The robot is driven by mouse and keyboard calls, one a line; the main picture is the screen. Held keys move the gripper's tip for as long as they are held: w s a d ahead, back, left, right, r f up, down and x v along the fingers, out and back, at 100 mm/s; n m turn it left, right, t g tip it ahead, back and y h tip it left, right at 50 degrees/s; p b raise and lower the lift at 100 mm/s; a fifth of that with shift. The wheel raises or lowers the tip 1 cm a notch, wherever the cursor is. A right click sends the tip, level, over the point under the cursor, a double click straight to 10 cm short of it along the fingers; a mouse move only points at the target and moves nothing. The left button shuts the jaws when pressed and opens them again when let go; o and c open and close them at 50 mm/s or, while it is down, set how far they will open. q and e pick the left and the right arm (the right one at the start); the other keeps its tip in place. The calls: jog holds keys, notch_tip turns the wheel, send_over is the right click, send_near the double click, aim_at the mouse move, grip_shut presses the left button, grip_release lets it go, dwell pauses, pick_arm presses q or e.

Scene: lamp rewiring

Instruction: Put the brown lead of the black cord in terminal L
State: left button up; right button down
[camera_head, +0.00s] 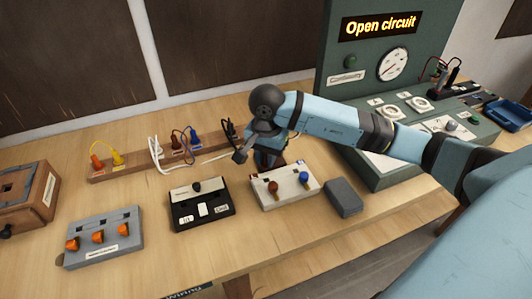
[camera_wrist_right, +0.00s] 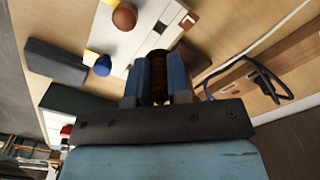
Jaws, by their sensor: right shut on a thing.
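My right gripper (camera_head: 267,159) hangs above the back edge of the white terminal block (camera_head: 285,194). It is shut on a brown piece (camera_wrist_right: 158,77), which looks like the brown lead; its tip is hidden. The block carries a brown knob (camera_head: 272,187) and a blue knob (camera_head: 304,177); both also show in the right wrist view, brown (camera_wrist_right: 124,16) and blue (camera_wrist_right: 102,66). Which one marks terminal L is too small to read. In the right wrist view a black cord with a blue lead (camera_wrist_right: 240,70) lies by the wooden strip. My left gripper is out of view.
A black switch box (camera_head: 203,213) and a grey box with orange knobs (camera_head: 103,250) stand left of the block. A dark grey box (camera_head: 343,197) sits just right of it. A wooden strip with several leads (camera_head: 102,178) runs behind. The green panel reads "Open circuit" (camera_head: 380,28).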

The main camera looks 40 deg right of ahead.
aim_at(267, 174)
jog(key=shift+f+b, duration=0.65)
jog(key=shift+f, duration=1.1)
jog(key=shift+f+b, duration=0.65)
jog(key=shift+f, duration=0.2)
jog(key=shift+f+b, duration=0.15)
jog(key=shift+b, duration=0.15)
jog(key=shift+b, duration=0.3)
jog(key=shift+f+b, duration=0.3)
jog(key=shift+b, duration=0.05)
jog(key=shift+f, duration=0.2)
